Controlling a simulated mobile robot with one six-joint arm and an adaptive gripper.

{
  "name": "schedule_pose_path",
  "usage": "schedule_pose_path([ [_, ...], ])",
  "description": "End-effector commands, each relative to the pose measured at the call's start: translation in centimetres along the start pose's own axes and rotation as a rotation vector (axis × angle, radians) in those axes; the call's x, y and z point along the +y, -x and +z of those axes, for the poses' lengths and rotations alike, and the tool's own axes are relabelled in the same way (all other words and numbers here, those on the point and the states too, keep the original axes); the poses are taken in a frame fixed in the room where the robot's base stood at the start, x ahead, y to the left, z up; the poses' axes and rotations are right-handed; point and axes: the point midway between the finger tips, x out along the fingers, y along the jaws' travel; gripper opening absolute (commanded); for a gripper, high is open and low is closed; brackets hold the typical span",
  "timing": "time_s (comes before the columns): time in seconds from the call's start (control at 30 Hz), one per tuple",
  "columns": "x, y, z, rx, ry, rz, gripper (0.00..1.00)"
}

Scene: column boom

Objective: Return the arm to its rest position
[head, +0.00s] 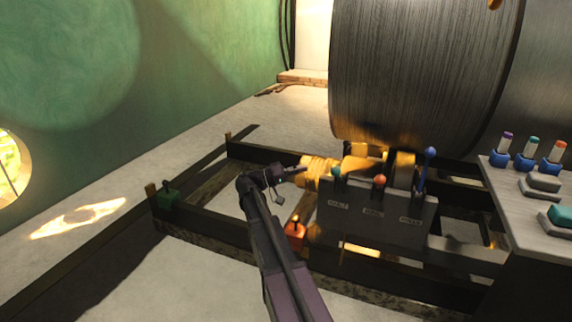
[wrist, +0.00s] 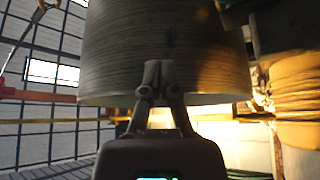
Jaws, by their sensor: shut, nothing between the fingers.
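My arm reaches up from the bottom middle of the head view, and its end bends to the right. My gripper (head: 297,170) is at the end of the arm, close to the yellow machinery (head: 318,168) under the big drum; I cannot tell whether they touch. In the wrist view my gripper (wrist: 157,70) has its fingertips together with nothing between them. The large dark cylinder (wrist: 205,55) fills the space behind the fingertips there.
A grey lever panel (head: 375,218) with green, red and blue knobs stands right of my arm. An orange block (head: 295,232) is beside the arm. A dark frame (head: 205,228) surrounds them. Floor at left is open.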

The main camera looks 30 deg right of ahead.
Motion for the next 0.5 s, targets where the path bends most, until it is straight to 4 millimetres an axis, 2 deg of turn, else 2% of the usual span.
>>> schedule_pose_path([
  [0.27,0.0,0.1,0.1,0.0,0.002,-0.005,0.0],
  [0.5,-0.8,0.5,1.8,-0.017,0.041,-0.105,0.0],
])
